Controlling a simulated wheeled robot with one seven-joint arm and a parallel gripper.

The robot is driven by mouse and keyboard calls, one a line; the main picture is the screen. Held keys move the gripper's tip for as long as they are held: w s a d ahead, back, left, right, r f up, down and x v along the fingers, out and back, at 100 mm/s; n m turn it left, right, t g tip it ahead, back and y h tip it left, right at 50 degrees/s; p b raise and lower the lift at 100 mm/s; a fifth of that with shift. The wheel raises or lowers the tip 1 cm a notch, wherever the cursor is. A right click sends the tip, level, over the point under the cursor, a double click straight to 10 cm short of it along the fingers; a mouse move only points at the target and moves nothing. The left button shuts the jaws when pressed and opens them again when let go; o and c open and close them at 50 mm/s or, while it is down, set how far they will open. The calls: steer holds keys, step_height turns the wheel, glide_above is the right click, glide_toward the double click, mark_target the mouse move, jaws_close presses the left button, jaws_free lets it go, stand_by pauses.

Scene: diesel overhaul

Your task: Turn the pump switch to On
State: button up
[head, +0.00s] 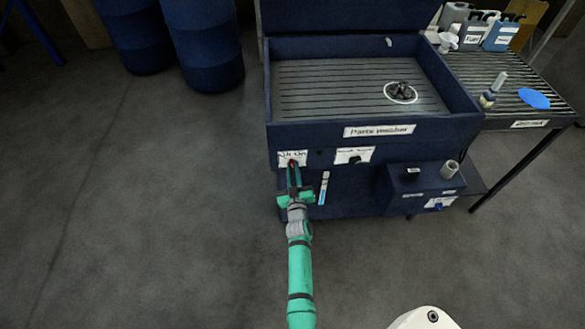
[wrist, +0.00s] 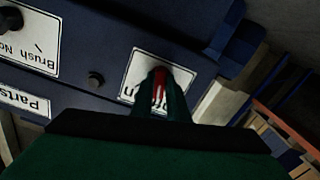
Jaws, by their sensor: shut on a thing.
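The pump switch (wrist: 159,88) is a small red lever on a white label plate on the front of the blue parts washer. My gripper (head: 293,172) reaches up to the plate from below. In the wrist view my gripper (wrist: 161,100) is shut on the red switch, a finger on either side. The fingers and palm hide the lower part of the label, and I cannot tell the switch's exact position.
A second labelled knob (head: 354,159) sits to the right on the washer front, with a small dark button between. A blue box (head: 425,188) juts out lower right. Blue drums (head: 203,45) stand back left. A slatted table (head: 515,95) stands at right. The floor at left is clear.

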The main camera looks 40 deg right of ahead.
steer(key=m, duration=1.2)
steer(key=shift+s+d+f, duration=0.15)
steer(key=shift+f, duration=0.05)
steer(key=o, duration=1.5)
steer(key=shift+r, duration=0.1)
steer(key=shift+v, duration=3.5)
